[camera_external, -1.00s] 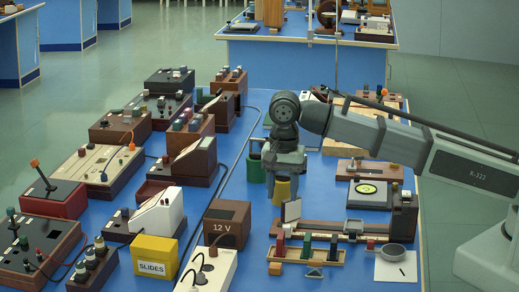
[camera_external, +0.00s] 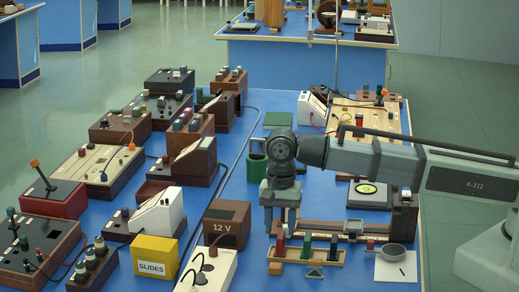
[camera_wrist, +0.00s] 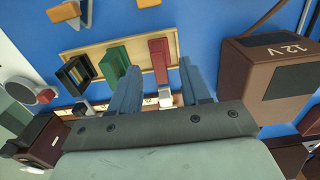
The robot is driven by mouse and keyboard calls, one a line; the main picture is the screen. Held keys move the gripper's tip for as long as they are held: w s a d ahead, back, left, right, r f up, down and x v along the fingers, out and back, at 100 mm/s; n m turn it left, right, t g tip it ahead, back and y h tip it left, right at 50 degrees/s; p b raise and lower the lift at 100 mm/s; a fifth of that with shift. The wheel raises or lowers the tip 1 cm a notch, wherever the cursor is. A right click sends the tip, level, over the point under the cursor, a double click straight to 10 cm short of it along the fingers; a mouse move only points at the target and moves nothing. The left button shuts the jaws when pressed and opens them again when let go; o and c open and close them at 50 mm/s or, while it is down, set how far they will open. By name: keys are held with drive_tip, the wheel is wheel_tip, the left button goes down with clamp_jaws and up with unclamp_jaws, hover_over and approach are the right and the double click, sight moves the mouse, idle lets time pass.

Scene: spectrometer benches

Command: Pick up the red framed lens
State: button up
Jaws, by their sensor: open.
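The red framed lens (camera_external: 280,245) stands upright at the left end of a shallow wooden tray (camera_external: 318,264). It also shows in the wrist view (camera_wrist: 159,60), standing in the tray. A green framed piece (camera_external: 306,245) and a black framed piece (camera_external: 333,245) stand to its right in the same tray. My gripper (camera_external: 281,230) is open and points down, just above the red piece in the external view. In the wrist view my fingers (camera_wrist: 158,70) lie to either side of the red frame with nothing held. I cannot tell the exact height gap.
A brown 12 V box (camera_external: 227,222) stands left of the tray and shows at the right of the wrist view (camera_wrist: 272,75). A yellow SLIDES box (camera_external: 155,257) is further left. A small orange block (camera_external: 275,268) lies before the tray. A grey round dish (camera_external: 392,257) stands to its right.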

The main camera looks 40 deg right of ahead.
sight(281, 235)
drive_tip(key=shift+w+d+f, duration=0.1)
drive_tip(key=shift+d+f, duration=0.05)
drive_tip(key=shift+f, duration=1.15)
drive_tip(key=shift+w+d+f, duration=0.1)
drive_tip(key=shift+d+f, duration=0.05)
drive_tip(key=shift+f, duration=1.1)
clamp_jaws()
